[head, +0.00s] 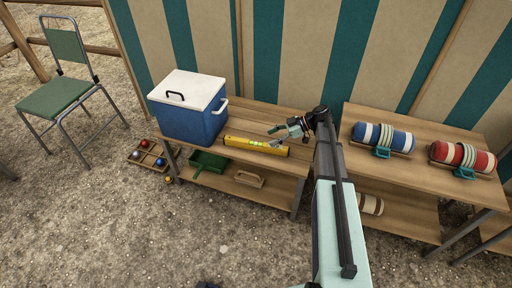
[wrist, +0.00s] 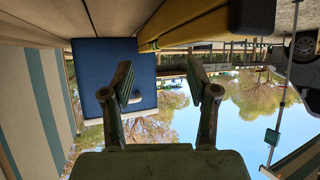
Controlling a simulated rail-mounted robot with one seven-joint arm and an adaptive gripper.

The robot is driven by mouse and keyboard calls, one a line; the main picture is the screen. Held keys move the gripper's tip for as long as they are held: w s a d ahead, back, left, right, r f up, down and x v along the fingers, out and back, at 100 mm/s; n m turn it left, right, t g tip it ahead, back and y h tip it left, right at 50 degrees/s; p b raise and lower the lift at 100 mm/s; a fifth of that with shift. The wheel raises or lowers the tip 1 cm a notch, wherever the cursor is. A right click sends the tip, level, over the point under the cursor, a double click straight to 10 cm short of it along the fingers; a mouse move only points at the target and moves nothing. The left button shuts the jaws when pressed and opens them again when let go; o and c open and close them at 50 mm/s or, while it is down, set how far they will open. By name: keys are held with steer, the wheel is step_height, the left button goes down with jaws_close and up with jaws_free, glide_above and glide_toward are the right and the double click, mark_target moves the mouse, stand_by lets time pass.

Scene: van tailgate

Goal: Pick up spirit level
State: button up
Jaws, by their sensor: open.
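The yellow spirit level (head: 240,143) lies lengthwise on the wooden table (head: 286,163), to the right of the blue cooler, with a small greenish vial showing. In the head view my gripper (head: 276,131) is just above and behind the level's right half. In the wrist view, which appears upside down, the level (wrist: 185,22) runs along the top of the picture. My gripper (wrist: 160,76) points towards the blue cooler (wrist: 97,70), its two fingers wide apart with nothing between them. The level lies outside the fingers.
The blue cooler with a white lid (head: 190,105) stands at the table's left end. A green dustpan (head: 208,164) and a wooden float (head: 249,179) are on the lower shelf. A second table (head: 425,180) at right holds rolled blankets (head: 383,137). A striped cloth wall stands behind.

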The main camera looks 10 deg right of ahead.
mark_target(256, 143)
steer(key=shift+r+b+x, duration=0.15)
steer(key=shift+b+x, duration=0.05)
steer(key=shift+x, duration=1.55)
steer(key=shift+r+b+x, duration=0.1)
steer(key=shift+b+x, duration=0.05)
steer(key=shift+x, duration=1.6)
steer(key=shift+a, duration=0.1)
jaws_close()
